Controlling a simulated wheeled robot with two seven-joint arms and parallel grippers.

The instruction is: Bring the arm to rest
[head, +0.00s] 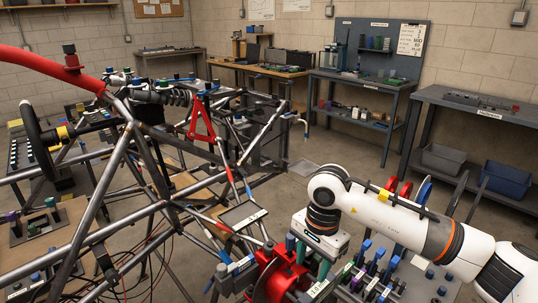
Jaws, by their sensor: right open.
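My right arm (395,220) is white with dark and orange bands and reaches in from the right. Its gripper (310,264) points down, with teal fingers spread apart. It is over a red part (272,278) and a board of coloured pegs (375,278) at the lower middle. I see nothing held between the fingers, though the fingertips are partly lost among these parts. My left gripper is not in view.
The tube chassis (108,185) fills the left, with a steering wheel (37,138) and a red tube (60,72). Red and blue discs (422,190) stand behind my right arm. Benches (360,82) line the back wall. Open floor (350,155) lies between.

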